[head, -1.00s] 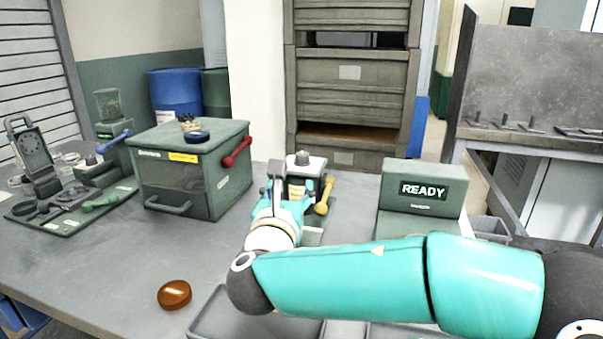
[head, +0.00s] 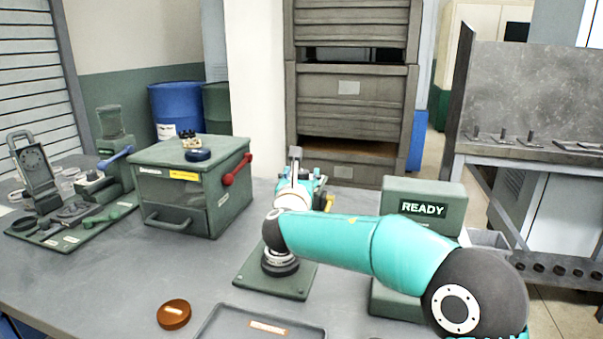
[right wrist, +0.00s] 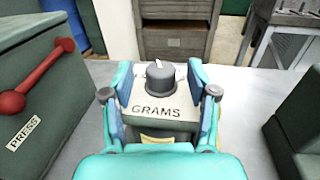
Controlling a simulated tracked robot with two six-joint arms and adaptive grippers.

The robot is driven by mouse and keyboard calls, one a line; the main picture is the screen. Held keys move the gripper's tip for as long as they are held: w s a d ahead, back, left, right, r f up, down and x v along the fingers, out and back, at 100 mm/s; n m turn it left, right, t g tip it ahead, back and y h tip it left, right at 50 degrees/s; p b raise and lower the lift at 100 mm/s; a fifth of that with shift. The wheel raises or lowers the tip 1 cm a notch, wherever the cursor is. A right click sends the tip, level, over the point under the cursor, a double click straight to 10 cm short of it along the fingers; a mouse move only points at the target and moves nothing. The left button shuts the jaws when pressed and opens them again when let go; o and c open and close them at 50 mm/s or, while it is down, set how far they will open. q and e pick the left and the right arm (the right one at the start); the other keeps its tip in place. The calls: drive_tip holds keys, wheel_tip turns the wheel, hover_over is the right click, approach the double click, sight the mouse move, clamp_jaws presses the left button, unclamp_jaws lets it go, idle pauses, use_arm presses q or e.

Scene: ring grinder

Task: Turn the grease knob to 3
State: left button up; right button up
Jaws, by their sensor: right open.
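A dark grey round knob (right wrist: 160,80) with a white mark stands on top of a pale-topped box labelled GRAMS (right wrist: 160,108), in the right wrist view. The mark points toward the far side; the dial's numbers cannot be read. My right gripper (right wrist: 160,82) is open, with its teal fingers on the left and right of the knob and gaps between. In the head view my right gripper (head: 303,175) is over the back of the table, and my arm and gripper hide the knob. My left gripper is not in view.
A green press box (head: 170,205) with a red handle (head: 237,168) stands left of the gripper; a green READY box (head: 423,209) stands right. A green plate with a black round stand (head: 280,264), an orange disc (head: 174,314) and a tray (head: 213,325) lie nearer.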

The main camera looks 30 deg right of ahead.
drive_tip(key=shift+w+d, duration=0.35)
drive_tip(key=shift+w, duration=0.05)
clamp_jaws()
drive_tip(key=shift+w+a+r+m+g+h+p, duration=0.1)
drive_tip(key=shift+m+g+h+p, duration=0.35)
drive_tip(key=shift+p, duration=0.15)
drive_tip(key=shift+a+r+m+g+h+p, duration=0.1)
drive_tip(key=shift+m+g+h+p, duration=0.3)
drive_tip(key=shift+p, duration=0.2)
drive_tip(key=m+g+h+p, duration=0.1)
drive_tip(key=g+p, duration=0.1)
drive_tip(key=p, duration=0.1)
drive_tip(key=m+g+h+p, duration=0.1)
drive_tip(key=m+g+p, duration=0.1)
drive_tip(key=g+p, duration=0.1)
drive_tip(key=m+g+h+p, duration=0.2)
drive_tip(key=p, duration=0.3)
drive_tip(key=shift+w+a+g, duration=0.1)
drive_tip(key=shift+w+g, duration=0.15)
drive_tip(key=shift+f+m+g+p, duration=0.2)
drive_tip(key=shift+m+g+p, duration=0.45)
drive_tip(key=shift+g+p, duration=0.15)
unclamp_jaws()
